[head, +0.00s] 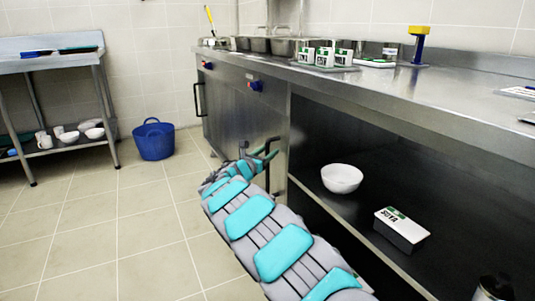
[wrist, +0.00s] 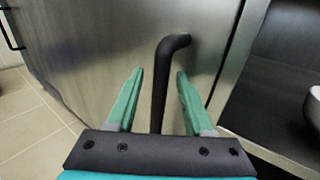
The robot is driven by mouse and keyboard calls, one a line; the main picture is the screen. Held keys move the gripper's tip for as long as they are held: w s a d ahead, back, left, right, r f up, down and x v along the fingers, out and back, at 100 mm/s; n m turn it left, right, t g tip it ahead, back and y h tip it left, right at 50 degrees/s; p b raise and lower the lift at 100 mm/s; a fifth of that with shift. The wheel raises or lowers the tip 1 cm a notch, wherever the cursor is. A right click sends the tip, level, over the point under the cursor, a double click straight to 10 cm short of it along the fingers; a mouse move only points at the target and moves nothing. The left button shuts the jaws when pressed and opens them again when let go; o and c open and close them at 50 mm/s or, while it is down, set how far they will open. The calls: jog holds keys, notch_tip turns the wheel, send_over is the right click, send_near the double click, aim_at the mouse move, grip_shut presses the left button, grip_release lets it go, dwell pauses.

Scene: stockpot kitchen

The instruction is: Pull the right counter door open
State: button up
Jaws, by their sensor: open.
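The right counter door (head: 240,112) is a steel panel below the counter, left of the open shelf, and looks closed. It fills much of the wrist view (wrist: 90,50). Its black vertical bar handle (wrist: 160,85) is near its right edge, with the bent top showing. My gripper (wrist: 159,72) is open, with its teal fingers on either side of the handle. The handle appears between the fingers, and I cannot tell whether they touch it. In the head view my gripper (head: 268,153) is at the door's right side, and my arm partly hides the door's lower part.
Another black handle (head: 197,100) is on the counter front further left. An open shelf to the right holds a white bowl (head: 341,178) and a labelled container (head: 401,230). A blue basket (head: 153,139) stands on the floor near a steel table (head: 55,90). Floor left of my arm is clear.

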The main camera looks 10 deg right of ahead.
jog(key=shift+d, duration=0.1)
grip_shut()
dwell(0.4)
dwell(1.0)
